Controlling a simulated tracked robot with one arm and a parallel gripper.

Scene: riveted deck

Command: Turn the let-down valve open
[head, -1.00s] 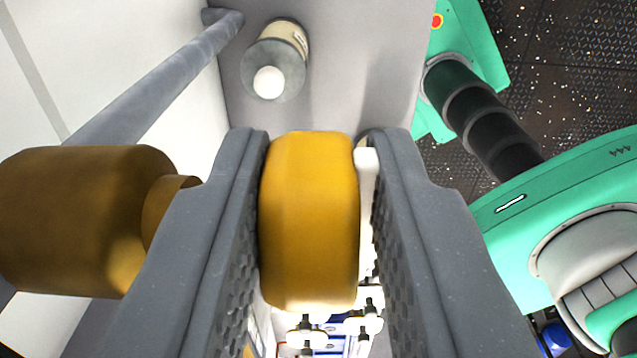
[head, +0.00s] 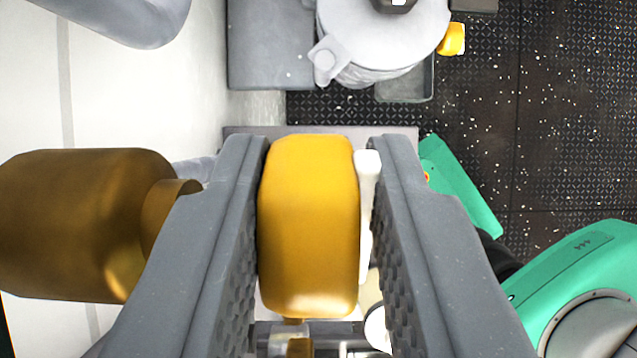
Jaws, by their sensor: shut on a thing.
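The let-down valve shows as a brass body (head: 85,222) at the left, with a narrower brass neck pointing at my gripper. Its yellow handle (head: 308,225) fills the space between the fingers. My gripper (head: 318,150) is shut on this yellow handle, with a grey ribbed finger on each side. A thin white strip (head: 366,205) lies between the handle and the right finger. The left finger hides where the neck meets the handle, so I cannot see that joint.
A white panel wall (head: 110,95) runs down the left, with a grey pipe (head: 125,15) at the top. A grey round vessel (head: 385,40) stands at the top centre. Green-turquoise machinery (head: 575,270) is at lower right. Dark riveted deck (head: 570,120) lies open at right.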

